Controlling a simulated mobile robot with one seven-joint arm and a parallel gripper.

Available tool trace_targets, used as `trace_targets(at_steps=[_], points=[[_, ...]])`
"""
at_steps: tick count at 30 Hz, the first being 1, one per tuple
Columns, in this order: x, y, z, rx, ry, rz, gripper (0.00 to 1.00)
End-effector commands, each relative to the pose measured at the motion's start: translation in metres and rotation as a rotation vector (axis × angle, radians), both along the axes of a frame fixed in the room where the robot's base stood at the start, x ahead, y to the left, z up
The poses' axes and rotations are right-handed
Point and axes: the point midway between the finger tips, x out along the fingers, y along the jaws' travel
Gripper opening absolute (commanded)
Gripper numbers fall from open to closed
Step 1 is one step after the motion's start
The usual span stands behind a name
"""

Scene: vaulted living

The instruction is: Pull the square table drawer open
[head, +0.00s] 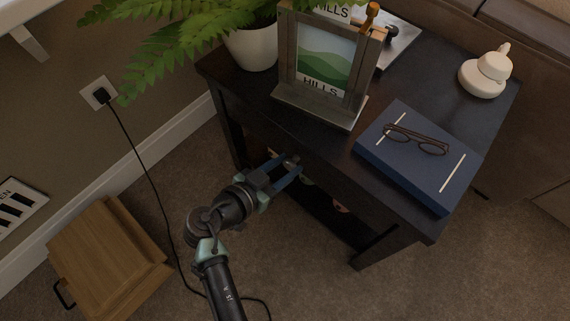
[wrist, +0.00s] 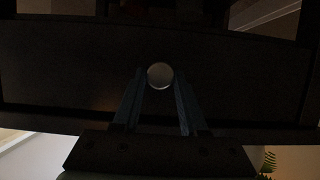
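The dark square table (head: 440,90) stands at the upper right in the head view. Its drawer front (wrist: 70,65) fills the middle of the wrist view as a dark panel. A round metal knob (wrist: 160,75) sits on that front. My gripper (head: 289,164) reaches the table's near side, under the top. In the wrist view my gripper (wrist: 160,82) has its two blue fingers apart, one on each side of the knob, with narrow gaps showing. In the head view the drawer front is mostly hidden by the tabletop edge and my fingers.
On the tabletop are a picture frame (head: 325,65), a blue book (head: 400,165) with glasses (head: 416,140), a white lidded object (head: 485,75) and a potted fern (head: 250,45). A wooden box (head: 110,260) and black cord (head: 150,180) lie left of my arm. Carpet (head: 310,265) before the table is clear.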

Motion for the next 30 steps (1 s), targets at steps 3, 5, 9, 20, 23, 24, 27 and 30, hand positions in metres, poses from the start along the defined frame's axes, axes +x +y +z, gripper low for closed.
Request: trace_targets(at_steps=[3, 5, 9, 20, 23, 24, 27, 30], points=[[-0.0002, -0.0001, -0.0001, 0.000, 0.000, -0.001, 0.09], [-0.0002, -0.0001, -0.0001, 0.000, 0.000, -0.001, 0.00], [-0.0004, -0.0001, 0.0000, 0.000, 0.000, -0.001, 0.00], [-0.0004, -0.0002, -0.0001, -0.001, 0.001, -0.001, 0.00], [-0.0004, -0.0003, -0.0001, -0.001, 0.001, -0.001, 0.00], [-0.0004, -0.0003, -0.0001, -0.001, 0.001, -0.001, 0.00], [-0.0004, -0.0003, -0.0001, -0.001, 0.001, -0.001, 0.00], [-0.0005, -0.0004, -0.0001, -0.001, 0.001, -0.001, 0.00]])
